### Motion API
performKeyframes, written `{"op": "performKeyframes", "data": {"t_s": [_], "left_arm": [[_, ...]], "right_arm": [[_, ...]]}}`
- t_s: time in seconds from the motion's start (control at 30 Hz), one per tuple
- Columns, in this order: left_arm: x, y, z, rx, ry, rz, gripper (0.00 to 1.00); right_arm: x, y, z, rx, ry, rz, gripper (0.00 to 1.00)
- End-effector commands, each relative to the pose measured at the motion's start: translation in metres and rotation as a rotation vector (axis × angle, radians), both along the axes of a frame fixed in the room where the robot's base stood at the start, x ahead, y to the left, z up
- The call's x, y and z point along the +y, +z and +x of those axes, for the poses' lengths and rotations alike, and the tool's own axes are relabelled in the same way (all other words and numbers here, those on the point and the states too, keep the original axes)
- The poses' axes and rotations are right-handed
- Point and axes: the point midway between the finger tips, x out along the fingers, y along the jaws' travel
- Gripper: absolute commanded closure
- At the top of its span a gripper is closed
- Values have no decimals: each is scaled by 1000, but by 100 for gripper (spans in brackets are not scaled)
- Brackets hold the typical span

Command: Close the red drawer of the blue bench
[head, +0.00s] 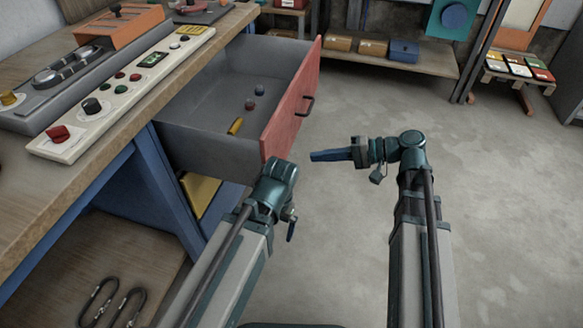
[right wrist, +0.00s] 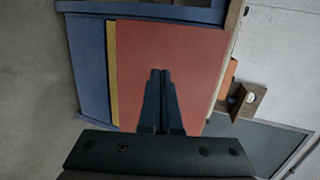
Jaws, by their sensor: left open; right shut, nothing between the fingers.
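The red drawer (head: 292,100) of the blue bench (head: 165,190) stands pulled out, its grey box open at the top. A dark handle (head: 306,106) is on its red front. My right gripper (head: 316,156) is shut and empty, in front of the drawer and pointing left towards its front, with a gap in the head view. In the right wrist view the shut fingers (right wrist: 161,75) point at the red drawer front (right wrist: 195,50); contact cannot be told there. My left gripper (head: 291,229) is open, below the drawer's near corner, its fingers partly hidden by its wrist.
The drawer holds a yellow piece (head: 236,126) and two small knobs. A control panel (head: 125,95) with buttons lies on the bench top. A low shelf with boxes (head: 372,48) stands at the back.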

Motion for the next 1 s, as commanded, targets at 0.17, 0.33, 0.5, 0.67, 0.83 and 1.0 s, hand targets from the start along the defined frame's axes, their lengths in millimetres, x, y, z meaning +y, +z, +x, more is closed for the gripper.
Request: {"op": "performKeyframes", "data": {"t_s": [0.17, 0.33, 0.5, 0.67, 0.83, 1.0], "left_arm": [[0, -64, 0, -1, -2, 1, 0], [0, -88, 0, -1, -3, 1, 0], [0, -94, 0, -1, -3, 1, 0], [0, -92, 0, -1, -3, 1, 0], [0, -92, 0, -1, -3, 1, 0], [0, -92, 0, -1, -3, 1, 0]], "right_arm": [[-29, -30, 19, -38, -66, 157, 100], [-49, -31, 27, -67, -104, 254, 100], [-57, -29, 29, -79, -118, 292, 100], [-56, -26, 29, -79, -118, 295, 100], [-39, -26, 33, -79, -114, 294, 100], [-7, -27, 41, -78, -112, 294, 100]]}}
